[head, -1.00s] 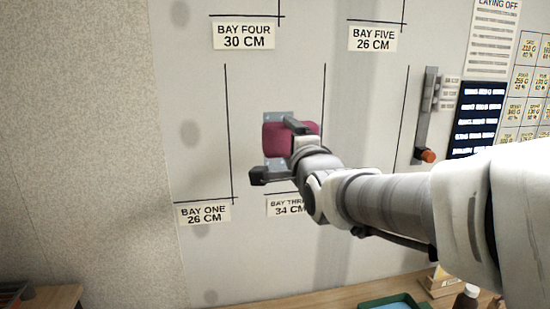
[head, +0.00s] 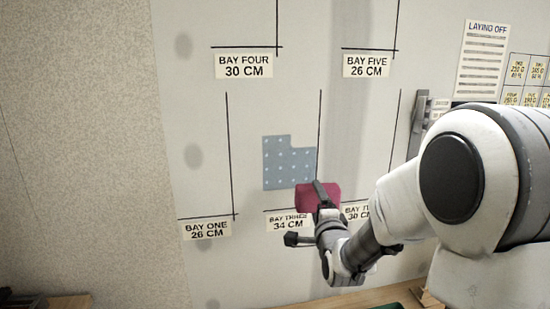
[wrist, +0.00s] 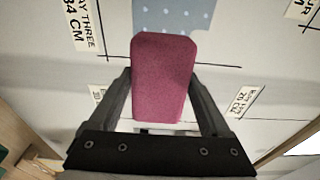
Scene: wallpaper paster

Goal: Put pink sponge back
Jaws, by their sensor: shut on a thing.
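The pink sponge (head: 318,196) is a dark pink block. My gripper (head: 308,215) is shut on it, in front of the wall near the bay three label. In the wrist view the sponge (wrist: 163,78) sits between the two fingers (wrist: 160,95), with its far end sticking out beyond them. A blue dotted patch (head: 285,165) with a notch at its upper right is on the wall above and left of the sponge. The patch also shows beyond the sponge in the wrist view (wrist: 180,15). I cannot tell whether the sponge touches the wall.
The wall has black marking lines and labels for bay one (head: 207,229), bay three (head: 290,220), bay four (head: 244,66) and bay five (head: 367,65). A laying off sheet (head: 484,58) hangs at right. A wooden bench top (head: 350,300) runs along the bottom.

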